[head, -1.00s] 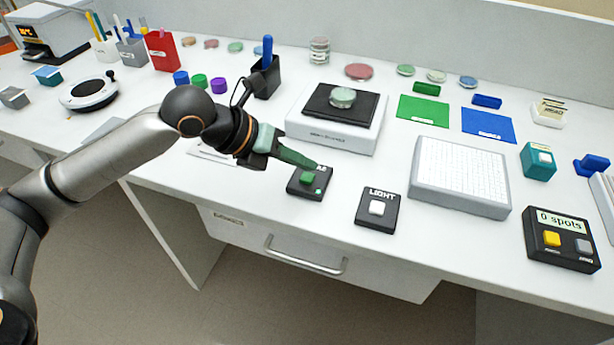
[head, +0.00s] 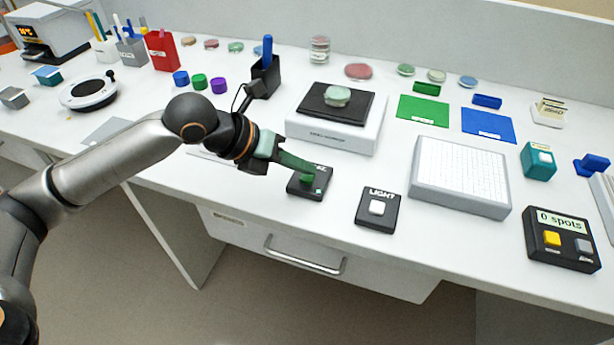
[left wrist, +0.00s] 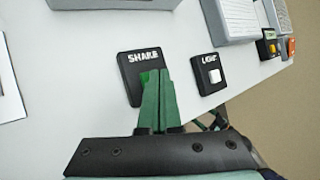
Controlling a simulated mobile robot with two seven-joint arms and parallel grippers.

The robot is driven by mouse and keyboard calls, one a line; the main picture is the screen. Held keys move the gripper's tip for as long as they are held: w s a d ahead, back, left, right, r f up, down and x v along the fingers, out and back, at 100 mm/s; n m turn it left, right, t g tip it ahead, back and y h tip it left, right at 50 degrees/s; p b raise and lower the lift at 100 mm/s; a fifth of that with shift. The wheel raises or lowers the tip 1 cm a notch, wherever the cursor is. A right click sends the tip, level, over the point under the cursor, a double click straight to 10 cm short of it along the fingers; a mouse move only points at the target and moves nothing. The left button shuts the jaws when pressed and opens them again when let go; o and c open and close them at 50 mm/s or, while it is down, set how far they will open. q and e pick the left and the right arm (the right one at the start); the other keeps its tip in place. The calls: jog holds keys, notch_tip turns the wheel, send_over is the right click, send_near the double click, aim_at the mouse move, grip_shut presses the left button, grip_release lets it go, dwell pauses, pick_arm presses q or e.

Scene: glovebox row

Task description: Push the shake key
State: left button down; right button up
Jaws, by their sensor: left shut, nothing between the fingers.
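The shake key is a green button (head: 306,180) on a small black box (head: 297,192). In the left wrist view the box (left wrist: 133,62) reads SHAKE, and the green button (left wrist: 145,77) is partly hidden behind my fingers. My left gripper (head: 312,171) is shut and empty, its green fingertips over the button; they also show in the left wrist view (left wrist: 158,74). I cannot tell whether the tips touch the button or press it down. The shaker (head: 335,137) behind carries a dish (head: 337,96) on its black platform (head: 358,108). My right gripper is not in view.
A black LIGHT box (head: 376,220) with a white button stands right of the shake box. A pen holder (head: 264,80) stands behind my left wrist. A white gridded block (head: 460,178) and a spots counter (head: 561,241) lie farther right. The bench's front edge is close.

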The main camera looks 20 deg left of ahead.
aim_at(302, 180)
pick_arm(q)
jog(key=shift+f, duration=0.35)
jog(key=shift+r, duration=0.1)
dwell(0.3)
jog(key=shift+r+p, duration=0.85)
jog(key=shift+p, duration=0.2)
jog(key=shift+r, duration=0.3)
notch_tip(302, 180, up, 3)
jog(key=p, duration=0.3)
jog(key=shift+f, duration=0.1)
notch_tip(302, 180, up, 2)
jog(key=p, duration=0.3)
jog(key=shift+r, duration=0.25)
